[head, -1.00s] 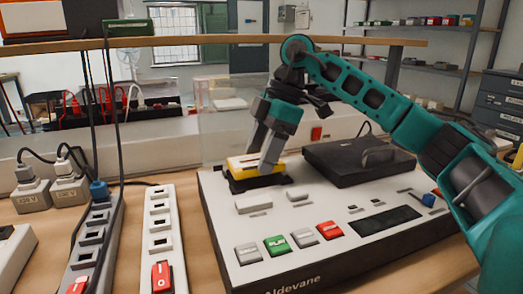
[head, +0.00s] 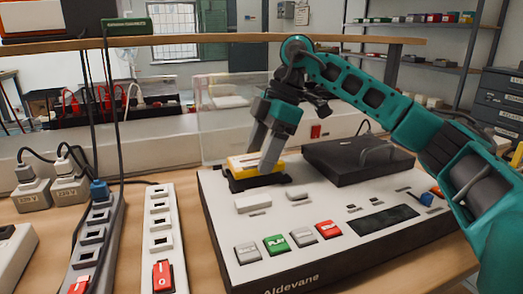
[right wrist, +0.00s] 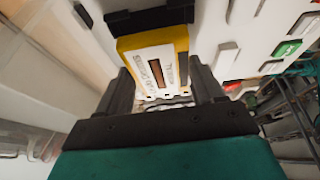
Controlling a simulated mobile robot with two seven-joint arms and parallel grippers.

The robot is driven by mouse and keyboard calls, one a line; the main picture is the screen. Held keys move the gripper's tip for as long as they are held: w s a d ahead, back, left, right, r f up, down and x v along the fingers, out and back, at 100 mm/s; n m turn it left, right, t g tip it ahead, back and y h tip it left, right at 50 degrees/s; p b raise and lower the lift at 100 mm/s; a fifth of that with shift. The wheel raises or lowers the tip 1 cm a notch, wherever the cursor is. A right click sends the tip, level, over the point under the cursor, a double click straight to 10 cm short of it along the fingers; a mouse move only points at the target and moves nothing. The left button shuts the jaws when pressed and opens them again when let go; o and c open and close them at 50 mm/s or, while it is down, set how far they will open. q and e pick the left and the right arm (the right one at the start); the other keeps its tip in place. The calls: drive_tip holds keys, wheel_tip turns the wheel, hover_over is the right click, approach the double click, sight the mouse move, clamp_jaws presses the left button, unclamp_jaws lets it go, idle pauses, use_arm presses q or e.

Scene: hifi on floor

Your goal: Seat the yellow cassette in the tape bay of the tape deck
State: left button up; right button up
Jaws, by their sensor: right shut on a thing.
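The yellow cassette (head: 252,163) has a pale label and is at the far left corner of the tape deck (head: 290,222). It sits at the dark tape bay (head: 258,182); from these views I cannot tell whether it is fully down in it. My right gripper (head: 264,156) is shut on the cassette from above. In the right wrist view, the cassette (right wrist: 154,62) is between the two dark fingers of the gripper (right wrist: 162,85), with the bay's black edge (right wrist: 150,18) beyond it. My left gripper is not in view.
A raised clear lid (head: 225,115) stands behind the bay. A dark box-like unit (head: 357,160) rests on the deck's right rear. Two power strips (head: 160,235) (head: 95,245) and plugs (head: 70,185) lie to the left. A wooden shelf (head: 230,43) crosses above.

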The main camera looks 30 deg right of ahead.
drive_tip(key=shift+f, duration=0.25)
idle(0.6)
drive_tip(key=shift+f, duration=0.75)
idle(1.1)
drive_tip(key=o, duration=1.2)
